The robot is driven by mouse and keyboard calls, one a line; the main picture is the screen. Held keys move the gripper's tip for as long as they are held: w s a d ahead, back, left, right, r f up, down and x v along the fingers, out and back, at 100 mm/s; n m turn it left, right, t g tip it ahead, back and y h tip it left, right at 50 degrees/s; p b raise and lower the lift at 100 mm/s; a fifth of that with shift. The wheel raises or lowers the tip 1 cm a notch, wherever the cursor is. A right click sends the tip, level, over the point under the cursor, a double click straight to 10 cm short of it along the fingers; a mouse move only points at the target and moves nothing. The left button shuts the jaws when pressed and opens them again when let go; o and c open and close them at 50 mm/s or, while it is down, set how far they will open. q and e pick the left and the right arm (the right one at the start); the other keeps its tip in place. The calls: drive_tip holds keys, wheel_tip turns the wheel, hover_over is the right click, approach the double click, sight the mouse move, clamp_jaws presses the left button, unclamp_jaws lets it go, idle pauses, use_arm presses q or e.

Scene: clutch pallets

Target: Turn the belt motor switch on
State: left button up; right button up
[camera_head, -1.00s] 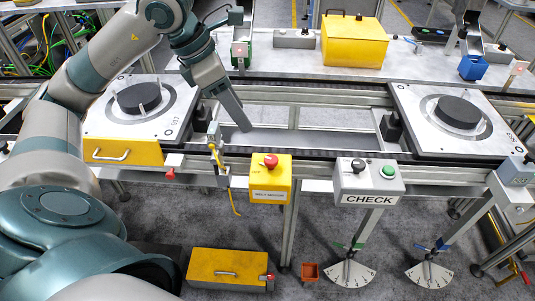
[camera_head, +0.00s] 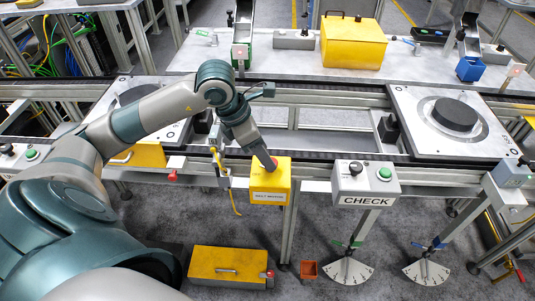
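The belt motor switch box (camera_head: 271,183) is yellow with a "BELT MOTOR" label and hangs at the front edge of the conveyor, in the middle of the head view. A red part shows on its top, mostly hidden by my gripper. My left gripper (camera_head: 270,166) points down at the top of this box, with its tip at or just above the red part. I cannot tell whether it touches. Its fingers look close together, with no gap visible. My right gripper is not in view.
A grey CHECK box (camera_head: 365,184) with a black knob and green button is to the right. Pallets with black discs stand on the conveyor at left and right. A yellow case (camera_head: 353,40) sits on the back table. Dial gauges (camera_head: 347,271) stand below.

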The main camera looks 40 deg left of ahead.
use_arm(q)
drive_tip(key=x, duration=0.2)
drive_tip(key=shift+w+d+f, duration=0.1)
drive_tip(key=shift+f, duration=0.25)
drive_tip(key=c, duration=1)
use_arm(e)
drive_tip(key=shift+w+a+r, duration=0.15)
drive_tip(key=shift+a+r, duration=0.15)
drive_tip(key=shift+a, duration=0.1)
use_arm(q)
drive_tip(key=shift+w, duration=0.1)
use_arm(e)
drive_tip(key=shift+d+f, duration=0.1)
